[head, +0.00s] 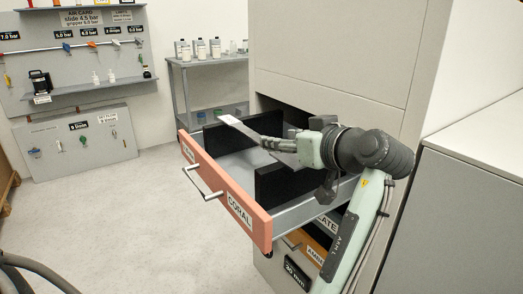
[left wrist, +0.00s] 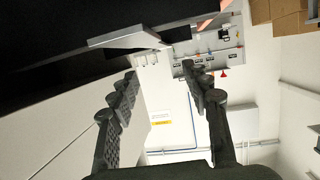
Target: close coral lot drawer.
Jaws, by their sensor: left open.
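The coral drawer (head: 215,180) is pulled well out of the tall cabinet in the head view. Its coral front carries a metal bar handle (head: 203,184) and a CORAL label. Grey side walls and black inner pieces (head: 282,185) show behind the front. My left gripper (head: 246,130) reaches over the open drawer from the right, behind its front panel and apart from the handle. In the left wrist view its two fingers (left wrist: 163,92) are spread, with nothing between them. Whether it touches the drawer or its contents is unclear. My right gripper is not in view.
The cabinet (head: 335,60) stands behind the drawer. An amber drawer (head: 314,248) and a slate-labelled one lie below, partly hidden by my arm. A grey cabinet (head: 465,205) stands at right. A bottle shelf (head: 205,62) is behind. The floor (head: 120,210) left of the drawer is clear.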

